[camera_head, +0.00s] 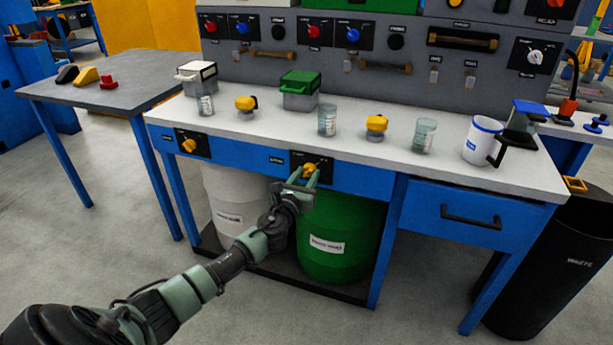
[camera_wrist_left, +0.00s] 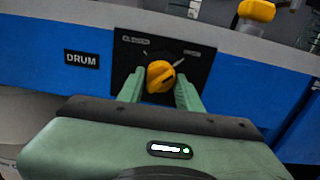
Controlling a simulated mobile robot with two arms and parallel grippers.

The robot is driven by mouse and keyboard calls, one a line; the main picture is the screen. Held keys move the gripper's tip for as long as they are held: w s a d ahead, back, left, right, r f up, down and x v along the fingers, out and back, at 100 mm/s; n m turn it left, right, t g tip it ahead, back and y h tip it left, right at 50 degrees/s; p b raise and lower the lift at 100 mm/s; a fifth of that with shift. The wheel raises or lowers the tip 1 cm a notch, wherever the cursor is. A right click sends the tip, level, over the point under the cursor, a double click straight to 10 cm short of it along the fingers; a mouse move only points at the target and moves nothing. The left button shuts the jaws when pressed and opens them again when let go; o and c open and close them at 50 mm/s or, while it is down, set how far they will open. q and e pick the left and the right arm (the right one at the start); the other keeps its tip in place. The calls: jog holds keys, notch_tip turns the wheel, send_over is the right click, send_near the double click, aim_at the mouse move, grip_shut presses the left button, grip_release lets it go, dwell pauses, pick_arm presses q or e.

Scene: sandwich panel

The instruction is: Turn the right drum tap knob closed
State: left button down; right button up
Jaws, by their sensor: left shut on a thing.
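The right drum tap knob (camera_head: 309,169) is yellow and sits on a black plate on the blue front of the bench, above the green drum (camera_head: 335,235). It also shows in the left wrist view (camera_wrist_left: 160,77), tilted on its plate, with a "DRUM" label to its left. My left gripper (camera_head: 303,180) is at the knob, its green fingers shut on the knob's two sides, as the left wrist view (camera_wrist_left: 160,90) shows. Another yellow tap knob (camera_head: 188,146) is on a plate to the left, above the white drum (camera_head: 238,205). My right gripper is not in view.
The white bench top (camera_head: 260,128) holds glass jars, yellow-topped items, a green box (camera_head: 300,90) and a white cup (camera_head: 481,139). A blue drawer (camera_head: 460,212) with a black handle is to the right. A black waste bin (camera_head: 555,262) stands beyond it.

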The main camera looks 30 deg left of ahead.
pick_arm(q)
jog(key=n, duration=0.8)
jog(key=shift+d+n+b, duration=0.1)
jog(key=shift+n+b, duration=0.2)
jog(key=shift+b, duration=0.1)
jog(key=n, duration=0.4)
jog(key=shift+n, duration=0.3)
jog(key=shift+n+p, duration=0.45)
jog(key=shift+n, duration=1.75)
jog(key=c, duration=0.9)
grip_release()
jog(key=shift+c, duration=0.2)
